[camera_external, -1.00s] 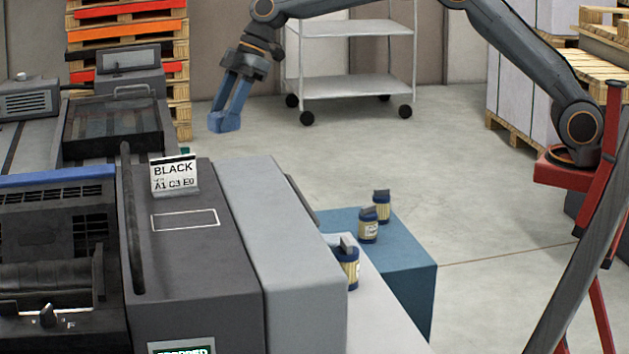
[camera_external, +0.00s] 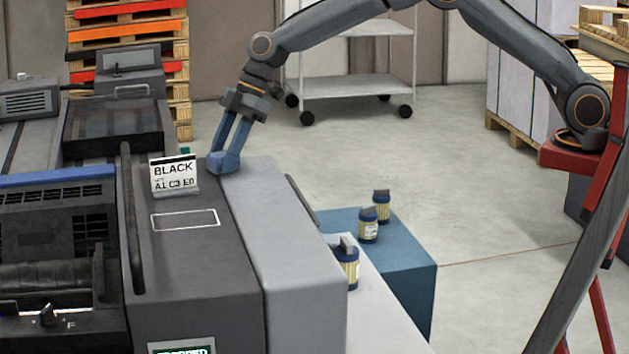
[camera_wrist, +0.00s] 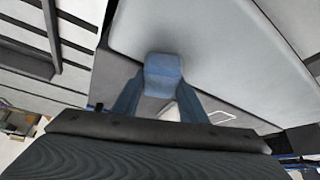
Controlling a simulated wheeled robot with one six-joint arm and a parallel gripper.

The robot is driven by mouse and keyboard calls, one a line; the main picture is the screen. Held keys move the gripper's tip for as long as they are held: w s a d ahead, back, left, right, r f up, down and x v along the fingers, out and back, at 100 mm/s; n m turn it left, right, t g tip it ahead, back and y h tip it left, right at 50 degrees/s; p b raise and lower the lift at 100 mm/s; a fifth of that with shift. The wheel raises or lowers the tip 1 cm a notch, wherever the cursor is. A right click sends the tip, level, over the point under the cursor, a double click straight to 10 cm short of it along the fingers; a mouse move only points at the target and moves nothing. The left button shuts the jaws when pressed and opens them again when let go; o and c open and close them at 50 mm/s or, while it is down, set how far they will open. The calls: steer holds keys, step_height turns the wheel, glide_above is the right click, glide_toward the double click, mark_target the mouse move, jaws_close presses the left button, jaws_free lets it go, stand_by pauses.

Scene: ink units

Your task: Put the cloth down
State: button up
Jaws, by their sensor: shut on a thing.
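My gripper (camera_external: 230,150) is shut on a blue folded cloth (camera_external: 224,162) in the external view. The cloth is at the far end of the press unit's dark top (camera_external: 190,245), just right of the BLACK sign (camera_external: 174,175). Whether it touches the top I cannot tell. In the wrist view the cloth (camera_wrist: 163,72) sits between the two blue fingers, with the grey cover behind it.
A white outlined rectangle (camera_external: 185,220) marks the dark top in front of the sign. A light grey cover (camera_external: 275,240) runs along its right. Several ink jars (camera_external: 368,226) stand to the right, some on a blue block (camera_external: 408,255). A white cart (camera_external: 355,85) stands behind.

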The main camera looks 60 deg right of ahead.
steer(key=o, duration=1)
steer(key=shift+r, duration=0.1)
steer(key=b+v, duration=0.4)
steer(key=v, duration=0.8)
steer(key=s+d+f+m+h, duration=0.2)
steer(key=s+d+f+m, duration=0.15)
steer(key=s+d, duration=0.5)
steer(key=s+d+f+m+h, duration=0.1)
steer(key=s+d+f+m, duration=0.35)
steer(key=d, duration=0.65)
steer(key=s+d+f+m+h, duration=0.2)
steer(key=s+d+f, duration=0.3)
steer(key=s+d, duration=0.4)
steer(key=s+d+f+m, duration=0.1)
steer(key=s+d, duration=0.1)
steer(key=s, duration=0.2)
steer(key=s+d+f+m, duration=0.1)
steer(key=s+d, duration=0.1)
steer(key=s, duration=0.2)
steer(key=s+d+f+m+g, duration=0.1)
steer(key=s+d+f, duration=0.1)
steer(key=s, duration=0.3)
steer(key=shift+d+f+m+h, duration=0.1)
steer(key=shift+m+h, duration=0.2)
